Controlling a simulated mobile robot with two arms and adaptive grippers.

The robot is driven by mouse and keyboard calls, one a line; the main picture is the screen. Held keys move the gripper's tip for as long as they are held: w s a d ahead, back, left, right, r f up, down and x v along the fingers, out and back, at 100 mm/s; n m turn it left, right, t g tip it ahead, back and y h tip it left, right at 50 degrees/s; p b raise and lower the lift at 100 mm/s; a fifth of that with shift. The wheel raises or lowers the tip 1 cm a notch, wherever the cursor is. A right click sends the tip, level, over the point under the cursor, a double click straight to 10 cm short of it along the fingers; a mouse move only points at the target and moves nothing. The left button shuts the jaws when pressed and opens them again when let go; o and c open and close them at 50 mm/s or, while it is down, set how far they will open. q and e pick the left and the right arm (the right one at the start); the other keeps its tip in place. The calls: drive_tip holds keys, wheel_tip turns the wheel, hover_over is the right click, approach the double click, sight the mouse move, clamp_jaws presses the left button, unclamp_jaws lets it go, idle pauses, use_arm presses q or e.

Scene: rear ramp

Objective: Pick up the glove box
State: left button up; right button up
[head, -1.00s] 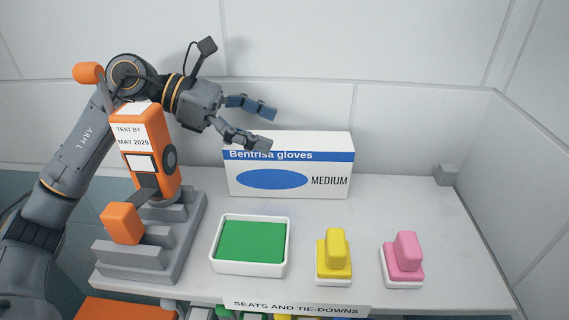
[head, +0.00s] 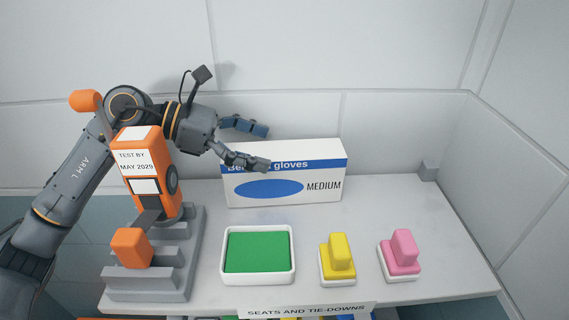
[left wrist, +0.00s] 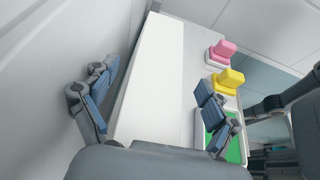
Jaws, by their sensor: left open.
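The glove box (head: 322,187) is a white carton with a blue band, a blue oval and the word MEDIUM. It stands upright on the pale worktop near the back wall. My left gripper (head: 258,146) is open at the box's left end, one finger toward the wall and the other over the front's blue band, hiding part of the lettering. In the left wrist view, the box's white top (left wrist: 150,75) lies between the spread fingers of the left gripper (left wrist: 155,100). Contact cannot be told. My right gripper is not in view.
An orange device (head: 145,205) on a grey stepped stand (head: 150,285) is at left, close to my arm. A white tray with a green inside (head: 258,252), a yellow block (head: 341,250) and a pink block (head: 403,247) stand in front.

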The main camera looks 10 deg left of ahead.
use_arm(q)
drive_tip(key=shift+p+x, duration=0.45)
drive_tip(key=shift+x, duration=0.4)
drive_tip(key=shift+w+d, duration=0.1)
drive_tip(key=shift+d, duration=0.05)
drive_tip(key=shift+d+f, duration=0.15)
drive_tip(key=shift+c, duration=0.8)
drive_tip(key=c, duration=0.7)
clamp_jaws()
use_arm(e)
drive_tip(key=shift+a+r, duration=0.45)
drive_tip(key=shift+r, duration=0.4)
